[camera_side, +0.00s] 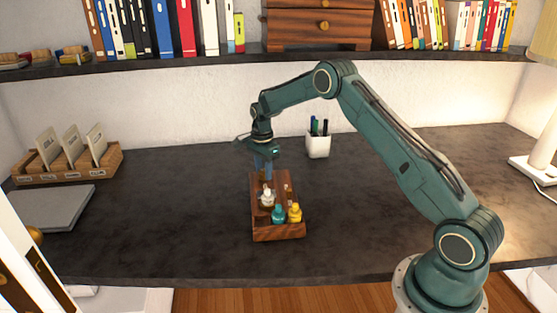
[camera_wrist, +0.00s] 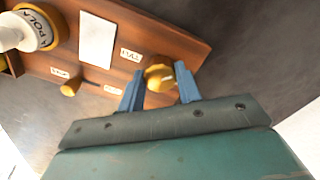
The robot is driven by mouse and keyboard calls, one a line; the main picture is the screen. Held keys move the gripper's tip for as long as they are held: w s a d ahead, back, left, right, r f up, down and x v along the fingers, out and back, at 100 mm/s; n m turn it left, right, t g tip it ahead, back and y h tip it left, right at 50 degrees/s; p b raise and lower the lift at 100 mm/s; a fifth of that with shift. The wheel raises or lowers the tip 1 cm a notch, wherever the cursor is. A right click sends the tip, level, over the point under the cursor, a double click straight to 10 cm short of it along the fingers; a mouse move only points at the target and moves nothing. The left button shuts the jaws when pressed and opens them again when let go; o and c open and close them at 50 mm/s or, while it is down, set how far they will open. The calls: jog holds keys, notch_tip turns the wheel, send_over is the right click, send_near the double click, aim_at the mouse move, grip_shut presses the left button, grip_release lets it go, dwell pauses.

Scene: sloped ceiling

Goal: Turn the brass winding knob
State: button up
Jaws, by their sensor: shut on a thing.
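The brass winding knob (camera_wrist: 158,77) is a round yellow knob on a wooden box, beside a small printed label, in the wrist view. My gripper (camera_wrist: 160,88) has one blue finger on each side of it and is shut on it. The wooden box (camera_side: 278,232) stands on the dark desk in the side view. My gripper (camera_side: 263,165) reaches down at the box's far end there, and the held knob cannot be made out. A smaller brass knob (camera_wrist: 70,88) sits further left on the box in the wrist view.
White (camera_side: 267,198), teal (camera_side: 278,215) and yellow (camera_side: 294,213) bottles stand in the box. A pen cup (camera_side: 318,146) is behind it to the right. A card rack (camera_side: 70,168) and grey slab (camera_side: 52,208) lie left. A shelf (camera_side: 200,56) overhangs behind.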

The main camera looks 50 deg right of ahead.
jog(key=n, duration=1.3)
jog(key=shift+n, duration=0.4)
jog(key=n, duration=1.3)
jog(key=o, duration=1)
jog(key=shift+r, duration=0.15)
